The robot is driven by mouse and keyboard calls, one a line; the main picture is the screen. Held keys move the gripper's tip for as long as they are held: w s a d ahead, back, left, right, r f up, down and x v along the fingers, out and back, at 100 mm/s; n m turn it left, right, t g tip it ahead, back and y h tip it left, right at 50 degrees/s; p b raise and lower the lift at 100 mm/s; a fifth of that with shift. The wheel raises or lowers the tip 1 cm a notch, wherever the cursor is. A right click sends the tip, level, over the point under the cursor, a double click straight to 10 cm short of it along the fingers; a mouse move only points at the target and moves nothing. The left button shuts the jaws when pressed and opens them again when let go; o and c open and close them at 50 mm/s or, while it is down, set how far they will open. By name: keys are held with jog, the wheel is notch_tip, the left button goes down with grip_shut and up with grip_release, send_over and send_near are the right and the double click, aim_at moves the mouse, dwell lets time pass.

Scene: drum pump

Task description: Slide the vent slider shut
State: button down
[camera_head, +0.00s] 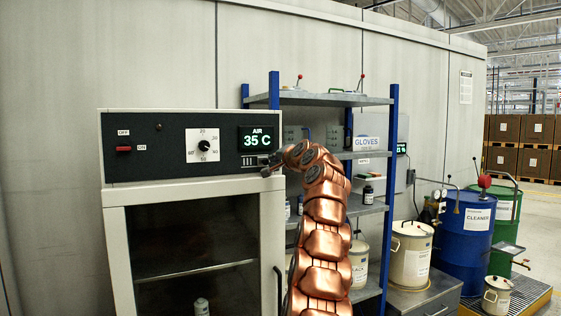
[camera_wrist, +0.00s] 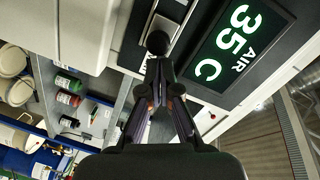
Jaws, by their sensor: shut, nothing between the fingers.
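The vent slider sits on the dark control panel (camera_head: 170,165) of the oven, just below the display reading AIR 35 C (camera_head: 258,138). In the wrist view its round dark knob (camera_wrist: 158,42) stands in front of a pale slotted plate (camera_wrist: 168,20). My gripper (camera_wrist: 160,82) is shut and empty. Its fingertips point at the knob and appear very close to it; I cannot tell whether they touch. In the head view my gripper (camera_head: 268,169) is at the panel's lower right corner, and my arm hides part of the slider area.
A red switch (camera_head: 123,149) and a temperature dial (camera_head: 203,146) are on the same panel. The oven's glass door (camera_head: 195,240) is below. A blue-framed shelf (camera_head: 390,200) stands close on the right, with bottles and cans. A blue drum (camera_head: 468,245) stands farther right.

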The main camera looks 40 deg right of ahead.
jog(key=shift+a, duration=0.15)
jog(key=shift+w+a+b, duration=0.15)
jog(key=shift+w+a, duration=0.15)
jog(key=shift+a, duration=0.55)
jog(key=shift+w+a+b, duration=0.2)
jog(key=shift+w+a, duration=0.15)
jog(key=shift+a, duration=0.45)
jog(key=shift+w+a+b, duration=0.15)
jog(key=shift+w+a, duration=0.15)
jog(key=shift+a, duration=0.55)
send_near(259, 159)
jog(key=s+r, duration=0.2)
jog(key=s, duration=0.4)
jog(key=shift+r, duration=0.35)
jog(key=shift+s, duration=0.1)
